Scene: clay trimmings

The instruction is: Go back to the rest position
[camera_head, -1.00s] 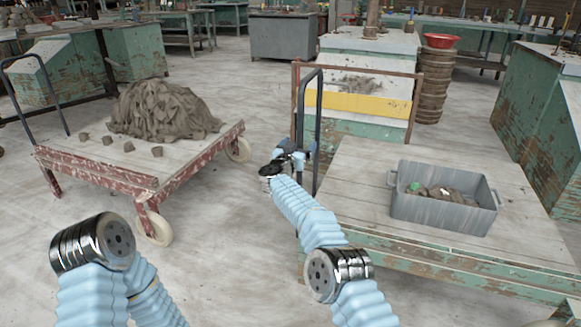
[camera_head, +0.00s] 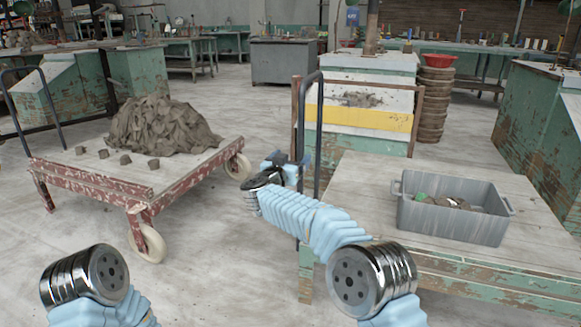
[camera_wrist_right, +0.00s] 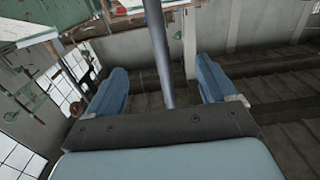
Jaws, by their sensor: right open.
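My right arm reaches forward from the lower right in the head view, between the two carts. My right gripper (camera_head: 285,166) is at its far end, near the dark upright handle (camera_head: 310,140) of the right cart, and shows small there. In the right wrist view the gripper (camera_wrist_right: 168,90) has its two blue fingers wide apart, with nothing held. A grey pole passes between the fingers in that picture; whether it touches them I cannot tell. My left arm shows at the lower left of the head view, but its gripper is out of the picture.
A red-framed cart (camera_head: 100,188) with a heap of clay trimmings (camera_head: 160,125) and several small clay lumps stands left. The right cart (camera_head: 360,185) bears a grey bin (camera_head: 450,222) with clay and something green inside. Bare floor (camera_head: 225,235) lies between the carts.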

